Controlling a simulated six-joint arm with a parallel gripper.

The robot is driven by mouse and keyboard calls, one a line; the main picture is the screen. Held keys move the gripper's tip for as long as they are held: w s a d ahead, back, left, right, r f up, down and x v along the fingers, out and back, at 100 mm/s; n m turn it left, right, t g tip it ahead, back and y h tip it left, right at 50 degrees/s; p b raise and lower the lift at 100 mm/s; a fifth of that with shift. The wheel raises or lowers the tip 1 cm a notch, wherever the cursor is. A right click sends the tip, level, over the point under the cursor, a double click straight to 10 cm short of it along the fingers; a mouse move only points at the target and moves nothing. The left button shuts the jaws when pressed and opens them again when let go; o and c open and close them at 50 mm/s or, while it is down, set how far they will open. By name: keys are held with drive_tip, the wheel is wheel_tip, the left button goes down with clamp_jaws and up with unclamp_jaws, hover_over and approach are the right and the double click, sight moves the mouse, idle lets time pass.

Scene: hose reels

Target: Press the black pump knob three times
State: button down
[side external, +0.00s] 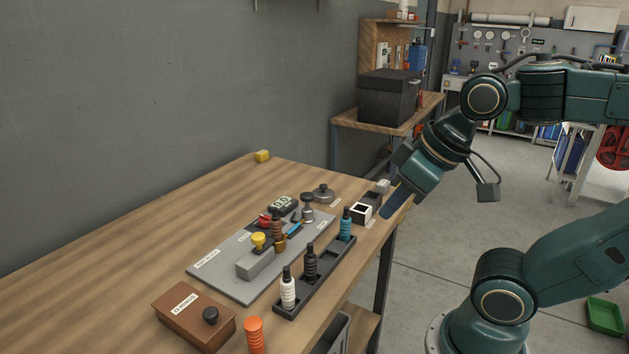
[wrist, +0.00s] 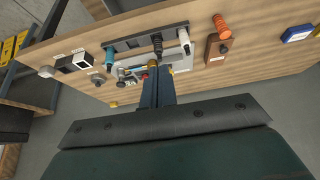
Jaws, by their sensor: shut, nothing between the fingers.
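A brown box (side external: 190,318) with a white label lies near the front of the wooden table; a round black knob (side external: 210,314) stands on it. The box shows in the wrist view (wrist: 212,50) with its black knob (wrist: 223,48). A small metal device with a dark knob (side external: 307,197) stands farther back by the grey plate. I cannot tell from the labels which knob is the pump's. My gripper (side external: 388,213) is shut and empty, at the table's right edge and well away from both knobs. Its dark fingers (wrist: 158,86) show in the wrist view.
A black rack (side external: 318,280) holds white, black and blue bottles in front of the grey plate (side external: 215,268). A yellow-topped fitting (side external: 258,241) stands on the plate. An orange ribbed piece (side external: 254,336) is beside the box. The table's left part is clear.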

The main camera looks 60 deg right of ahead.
drive_tip(key=w, duration=0.2)
drive_tip(key=m+t+y, duration=0.1)
drive_tip(key=m+t, duration=0.3)
drive_tip(key=m, duration=0.4)
hover_over(311, 195)
wheel_tip(311, 195, down, 4)
drive_tip(key=shift+f, duration=0.15)
drive_tip(key=shift+f, duration=4.3)
